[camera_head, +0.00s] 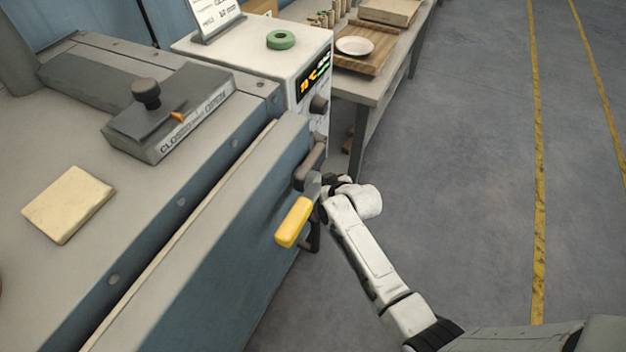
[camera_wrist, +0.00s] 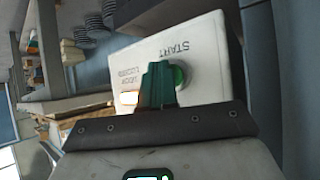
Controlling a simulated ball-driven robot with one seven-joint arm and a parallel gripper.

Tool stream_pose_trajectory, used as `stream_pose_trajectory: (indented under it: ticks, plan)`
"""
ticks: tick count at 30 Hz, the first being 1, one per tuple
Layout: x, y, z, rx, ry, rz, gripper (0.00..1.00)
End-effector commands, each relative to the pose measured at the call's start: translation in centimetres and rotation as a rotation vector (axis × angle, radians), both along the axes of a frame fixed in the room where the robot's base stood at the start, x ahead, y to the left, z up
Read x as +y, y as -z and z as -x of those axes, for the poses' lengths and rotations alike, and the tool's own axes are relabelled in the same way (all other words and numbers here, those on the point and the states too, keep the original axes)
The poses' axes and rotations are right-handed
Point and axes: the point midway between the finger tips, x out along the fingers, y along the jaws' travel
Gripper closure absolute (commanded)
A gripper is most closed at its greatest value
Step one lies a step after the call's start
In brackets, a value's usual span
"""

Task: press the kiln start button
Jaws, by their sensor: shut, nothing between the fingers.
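In the wrist view a white control panel (camera_wrist: 205,45) carries upside-down lettering that reads START. The green round start button (camera_wrist: 181,76) sits below that word, partly hidden behind my gripper. My gripper (camera_wrist: 160,68) is shut and empty, its teal fingers pointing at the panel just left of the button's visible part. I cannot tell whether the fingertips touch the button or panel. In the head view the control box (camera_head: 255,58) stands at the kiln's far end with a lit display (camera_head: 314,77). My wrist is below it, beside the door handle; the button is hidden there.
A yellow door lever (camera_head: 293,222) sticks out close to my wrist. A lit lamp (camera_wrist: 130,98) is left of my fingers. The floor (camera_head: 465,170) to the right is clear.

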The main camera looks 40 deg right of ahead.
Motion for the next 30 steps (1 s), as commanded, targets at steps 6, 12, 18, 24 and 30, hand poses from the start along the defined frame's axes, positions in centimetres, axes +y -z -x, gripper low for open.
stream_pose_trajectory:
  ticks: [6, 12, 18, 24, 30]
  plan:
    - [0.0, -0.1, 0.1, -0.002, -0.001, 0.000, 1.00]
    - [-0.4, -0.2, 1.0, -0.001, -0.001, 0.001, 1.00]
    - [-0.6, -0.1, 1.7, -0.001, -0.001, 0.001, 1.00]
    - [-0.6, -0.1, 1.7, -0.001, -0.001, 0.001, 1.00]
    - [-0.9, -0.1, 2.5, 0.000, 0.001, 0.001, 1.00]
